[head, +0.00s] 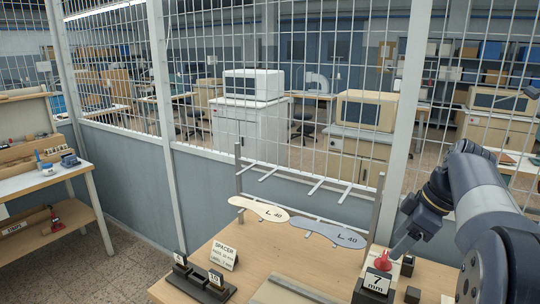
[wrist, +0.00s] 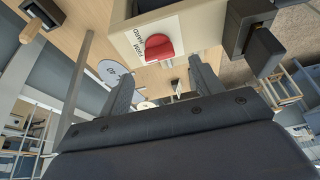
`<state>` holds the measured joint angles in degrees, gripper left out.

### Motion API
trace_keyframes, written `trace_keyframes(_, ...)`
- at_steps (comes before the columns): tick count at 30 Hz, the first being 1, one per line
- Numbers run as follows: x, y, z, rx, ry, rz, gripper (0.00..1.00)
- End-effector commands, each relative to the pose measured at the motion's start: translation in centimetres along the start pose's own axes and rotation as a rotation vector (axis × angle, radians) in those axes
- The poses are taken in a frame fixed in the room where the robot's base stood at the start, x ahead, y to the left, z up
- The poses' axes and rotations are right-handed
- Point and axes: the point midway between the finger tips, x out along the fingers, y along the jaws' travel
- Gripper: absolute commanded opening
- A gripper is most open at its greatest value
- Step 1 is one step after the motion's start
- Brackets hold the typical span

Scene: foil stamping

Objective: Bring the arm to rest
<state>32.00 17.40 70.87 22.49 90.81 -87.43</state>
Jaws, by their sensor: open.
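My arm reaches in from the right edge of the head view, and my gripper (head: 398,246) points down and left over the right part of the wooden table. In the wrist view my gripper (wrist: 160,78) has its two dark fingers spread apart, with nothing held between them. A red knob-like piece (head: 384,260) is close to the gripper in the head view. It also shows beyond the fingers in the wrist view (wrist: 165,38), in front of a white printed card. I cannot tell how far the fingers are from it.
The wooden table (head: 225,270) carries a rack with two shoe-sole shapes, one cream (head: 258,208) and one grey (head: 328,232). A SPACER card (head: 224,255) and a dark "7 mm" block (head: 376,285) stand nearby. A wire fence rises behind; a side bench (head: 60,182) stands left.

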Motion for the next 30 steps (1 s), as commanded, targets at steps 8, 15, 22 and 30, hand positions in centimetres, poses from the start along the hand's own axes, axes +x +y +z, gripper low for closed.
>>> trace_keyframes(8,4.6,-0.1,-0.1,0.000,0.000,-0.004,0.62)
trace_keyframes(15,5.1,0.0,0.0,0.036,0.000,0.015,0.62)
trace_keyframes(22,5.1,0.0,0.0,0.040,0.000,0.017,0.62)
trace_keyframes(30,4.5,0.1,0.0,-0.001,0.000,0.001,0.62)
